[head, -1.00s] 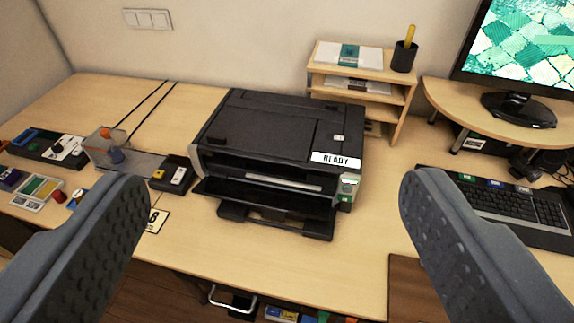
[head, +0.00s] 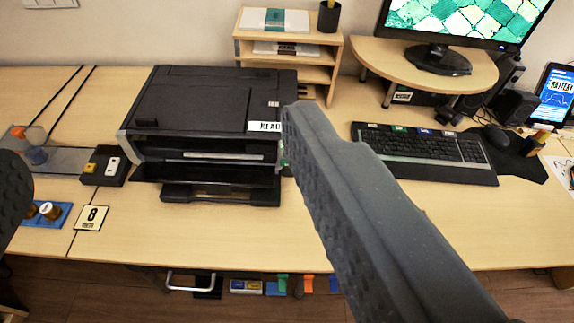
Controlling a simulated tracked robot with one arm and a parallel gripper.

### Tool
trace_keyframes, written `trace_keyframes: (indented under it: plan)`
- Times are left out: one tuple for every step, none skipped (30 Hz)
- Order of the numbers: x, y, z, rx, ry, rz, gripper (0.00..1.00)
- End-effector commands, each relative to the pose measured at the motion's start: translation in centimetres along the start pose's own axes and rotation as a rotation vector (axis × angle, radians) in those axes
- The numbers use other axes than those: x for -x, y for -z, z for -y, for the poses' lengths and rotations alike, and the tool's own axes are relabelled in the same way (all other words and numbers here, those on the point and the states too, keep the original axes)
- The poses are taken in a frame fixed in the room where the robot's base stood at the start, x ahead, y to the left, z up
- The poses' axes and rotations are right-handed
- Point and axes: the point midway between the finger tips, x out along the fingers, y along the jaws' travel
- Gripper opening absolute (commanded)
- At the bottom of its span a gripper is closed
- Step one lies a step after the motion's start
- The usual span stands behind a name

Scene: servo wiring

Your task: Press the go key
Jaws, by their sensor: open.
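No key marked "go" can be read in the head view. The black printer (head: 205,95) stands on the desk with a white READY label (head: 264,126), partly covered. A green patch on its front right corner is mostly hidden behind my right finger. A small black box (head: 104,166) with a yellow and a white key sits left of the printer. The black keyboard (head: 425,150) at right has coloured tabs along its back edge. My gripper (head: 155,140) is open and empty, its left finger at the picture's left edge, its right finger before the printer's right side.
A wooden shelf (head: 287,48) with papers and a pen cup stands behind the printer. A monitor (head: 460,18) stands on a riser at right.

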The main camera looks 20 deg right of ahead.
Motion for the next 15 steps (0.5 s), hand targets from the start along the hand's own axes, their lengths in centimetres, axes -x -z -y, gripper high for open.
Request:
trace_keyframes:
  plan:
    - [0.0,0.0,0.0,0.0,0.0,0.0,0.57]
    - [0.0,0.0,0.0,0.0,0.0,0.0,0.49]
    - [0.0,0.0,0.0,0.0,0.0,0.0,0.37]
    - [0.0,0.0,0.0,0.0,0.0,0.0,0.29]
    - [0.01,0.0,0.0,0.0,0.0,0.0,0.21]
    - [0.0,0.01,0.0,0.0,0.0,0.0,0.1]
    - [0.0,0.01,0.0,0.0,0.0,0.0,0.01]
    - [0.01,0.0,0.0,0.0,0.0,0.0,0.0]
    - [0.0,0.0,0.0,0.0,0.0,0.0,0.0]
    - [0.0,0.0,0.0,0.0,0.0,0.0,0.0]
    - [0.0,0.0,0.0,0.0,0.0,0.0,0.0]
    - [0.0,0.0,0.0,0.0,0.0,0.0,0.0]
    - [0.01,0.01,0.0,0.0,0.0,0.0,0.0]
    - [0.0,0.0,0.0,0.0,0.0,0.0,0.0]
    - [0.0,0.0,0.0,0.0,0.0,0.0,0.0]
